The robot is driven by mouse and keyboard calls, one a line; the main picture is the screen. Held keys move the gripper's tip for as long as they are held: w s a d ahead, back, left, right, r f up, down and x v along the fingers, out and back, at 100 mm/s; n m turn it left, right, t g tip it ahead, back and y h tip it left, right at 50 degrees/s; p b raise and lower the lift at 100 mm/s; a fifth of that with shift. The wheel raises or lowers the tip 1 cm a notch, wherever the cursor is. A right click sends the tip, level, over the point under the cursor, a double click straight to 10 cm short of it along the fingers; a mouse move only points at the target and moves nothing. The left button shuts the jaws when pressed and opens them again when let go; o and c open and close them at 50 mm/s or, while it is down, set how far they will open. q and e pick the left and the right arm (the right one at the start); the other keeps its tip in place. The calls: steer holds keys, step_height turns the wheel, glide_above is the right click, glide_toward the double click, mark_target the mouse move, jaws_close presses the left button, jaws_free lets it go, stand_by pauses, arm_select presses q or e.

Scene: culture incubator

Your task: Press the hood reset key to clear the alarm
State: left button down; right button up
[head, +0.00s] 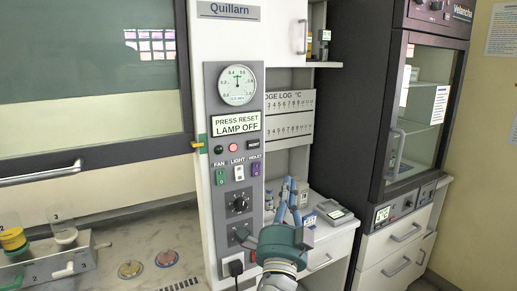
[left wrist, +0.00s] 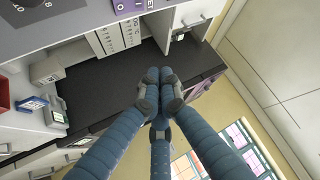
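The hood's grey control panel (head: 212,120) stands upright in the middle of the head view. Its lit display (head: 236,124) reads "PRESS RESET LAMP OFF". Below the display are a green button (head: 218,149), a red round button or lamp (head: 234,148) and a small dark key (head: 253,145), whose tiny lettering looks like "RESET". My left gripper (head: 290,184) is below and right of that key, fingers pointing up, apart from the panel. In the left wrist view its blue-grey fingers (left wrist: 160,75) are drawn together with nothing between them. My right gripper is out of view.
The hood sash (head: 80,157) is left. A dark glass-door incubator (head: 389,120) stands right. Small devices (head: 334,212) lie on the counter behind my gripper.

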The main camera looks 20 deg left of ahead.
arm_select(q)
steer(key=s+r+n+t+y, duration=0.1)
steer(key=s+r+y, duration=0.1)
steer(key=s+r, duration=0.2)
step_height(320, 180, up, 4)
steer(key=shift+s+a+f, duration=0.15)
steer(key=shift+a+f, duration=0.05)
steer(key=shift+a, duration=0.2)
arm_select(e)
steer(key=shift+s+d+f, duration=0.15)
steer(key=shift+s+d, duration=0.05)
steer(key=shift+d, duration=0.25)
